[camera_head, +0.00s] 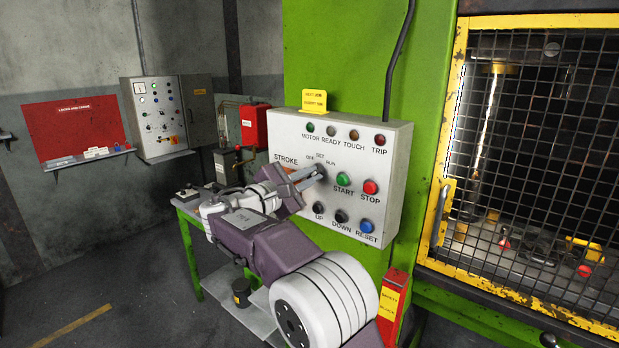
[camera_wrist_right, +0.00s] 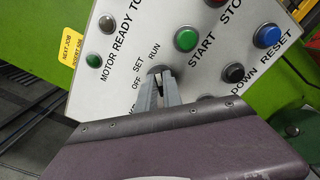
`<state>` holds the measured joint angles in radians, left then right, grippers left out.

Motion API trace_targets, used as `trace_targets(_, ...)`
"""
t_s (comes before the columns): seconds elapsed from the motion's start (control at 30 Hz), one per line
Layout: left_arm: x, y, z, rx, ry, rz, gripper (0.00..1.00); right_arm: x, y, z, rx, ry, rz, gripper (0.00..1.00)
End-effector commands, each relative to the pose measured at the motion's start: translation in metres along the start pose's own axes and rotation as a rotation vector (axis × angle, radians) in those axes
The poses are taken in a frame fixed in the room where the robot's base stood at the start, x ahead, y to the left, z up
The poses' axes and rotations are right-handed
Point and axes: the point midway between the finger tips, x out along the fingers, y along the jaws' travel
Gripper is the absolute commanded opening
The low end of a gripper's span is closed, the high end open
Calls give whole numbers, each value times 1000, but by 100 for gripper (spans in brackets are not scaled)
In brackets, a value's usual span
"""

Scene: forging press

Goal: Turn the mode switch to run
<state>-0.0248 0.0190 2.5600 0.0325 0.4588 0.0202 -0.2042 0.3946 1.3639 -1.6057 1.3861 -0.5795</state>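The mode switch (camera_head: 320,171) is a dark round knob on the pale control panel (camera_head: 384,150), under the labels OFF, SET and RUN. My right gripper (camera_head: 313,177) reaches it from the left with its two grey fingers. In the right wrist view the fingertips (camera_wrist_right: 160,82) are at the switch (camera_wrist_right: 158,70), with a narrow gap between them. The fingers cover much of the knob, so its pointer direction and whether they clamp it cannot be told. My left gripper is out of view.
Close by on the panel are the green START button (camera_head: 343,179), red STOP button (camera_head: 370,187), black UP (camera_head: 318,207) and DOWN (camera_head: 341,215) buttons and blue RESET button (camera_head: 365,226). A yellow-framed mesh guard (camera_head: 540,130) stands to the right.

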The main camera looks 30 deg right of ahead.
Motion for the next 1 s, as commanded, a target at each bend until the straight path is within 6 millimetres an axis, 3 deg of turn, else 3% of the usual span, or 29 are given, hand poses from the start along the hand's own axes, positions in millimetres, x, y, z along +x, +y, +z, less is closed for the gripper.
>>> trace_targets(0.03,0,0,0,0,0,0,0,0,2,3,6,-3,5,21)
trace_targets(0.07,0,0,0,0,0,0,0,0,2,2,6,-3,5,30)
trace_targets(0.1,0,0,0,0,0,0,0,0,2,2,5,-3,4,32)
trace_targets(0.43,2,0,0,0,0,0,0,-5,0,0,2,0,3,32)
trace_targets(0.8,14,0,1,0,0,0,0,-79,1,0,4,1,5,32)
trace_targets(1.0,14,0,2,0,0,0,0,-90,0,1,3,-2,2,32)
